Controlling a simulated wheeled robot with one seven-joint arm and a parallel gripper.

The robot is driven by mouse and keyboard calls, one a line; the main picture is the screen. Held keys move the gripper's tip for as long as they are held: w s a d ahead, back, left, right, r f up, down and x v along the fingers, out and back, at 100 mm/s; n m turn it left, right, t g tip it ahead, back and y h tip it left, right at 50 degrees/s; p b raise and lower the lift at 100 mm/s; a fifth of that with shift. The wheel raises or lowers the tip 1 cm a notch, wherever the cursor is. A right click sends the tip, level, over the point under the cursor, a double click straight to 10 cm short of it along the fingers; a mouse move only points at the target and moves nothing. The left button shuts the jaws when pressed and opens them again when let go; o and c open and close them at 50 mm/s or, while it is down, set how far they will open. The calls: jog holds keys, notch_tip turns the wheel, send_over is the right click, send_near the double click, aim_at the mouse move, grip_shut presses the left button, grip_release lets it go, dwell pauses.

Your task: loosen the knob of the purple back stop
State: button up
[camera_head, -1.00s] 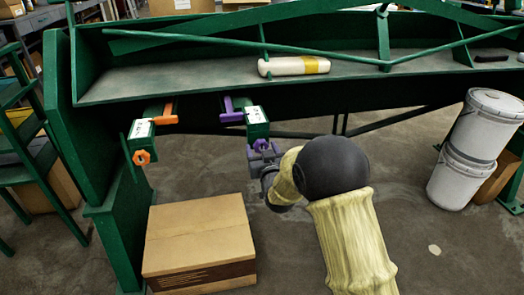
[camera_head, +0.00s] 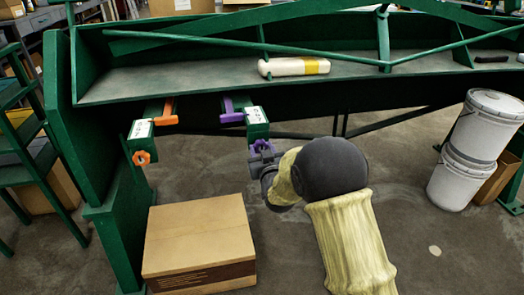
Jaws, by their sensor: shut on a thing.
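The purple back stop (camera_head: 232,114) sits at the front edge of the green machine, with a green block (camera_head: 257,122) that carries a white label. Its purple knob (camera_head: 262,145) is below the block. My gripper (camera_head: 261,152) is at the knob and shut on it, with the wrist coming from the lower right. The jaws and wrist hide part of the knob. To the left is an orange back stop (camera_head: 163,115) with its own labelled green block and an orange knob (camera_head: 141,158), apart from my gripper.
A cardboard box (camera_head: 199,240) stands on the floor below and left of my wrist. White buckets (camera_head: 461,175) are stacked at the right. A cream bottle (camera_head: 294,66) lies on the machine's bed (camera_head: 200,75). Bare floor lies between box and buckets.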

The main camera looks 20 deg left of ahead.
jog(key=n, duration=0.3)
jog(key=shift+f+n+b, duration=0.1)
jog(key=shift+n+b, duration=0.2)
jog(key=shift+b, duration=0.05)
jog(key=n, duration=0.3)
jog(key=shift+n, duration=0.3)
jog(key=n, duration=0.6)
jog(key=shift+b, duration=0.3)
jog(key=n, duration=0.9)
jog(key=shift+n+p, duration=0.35)
jog(key=shift+n, duration=0.05)
jog(key=o, duration=0.9)
jog(key=shift+o, duration=0.2)
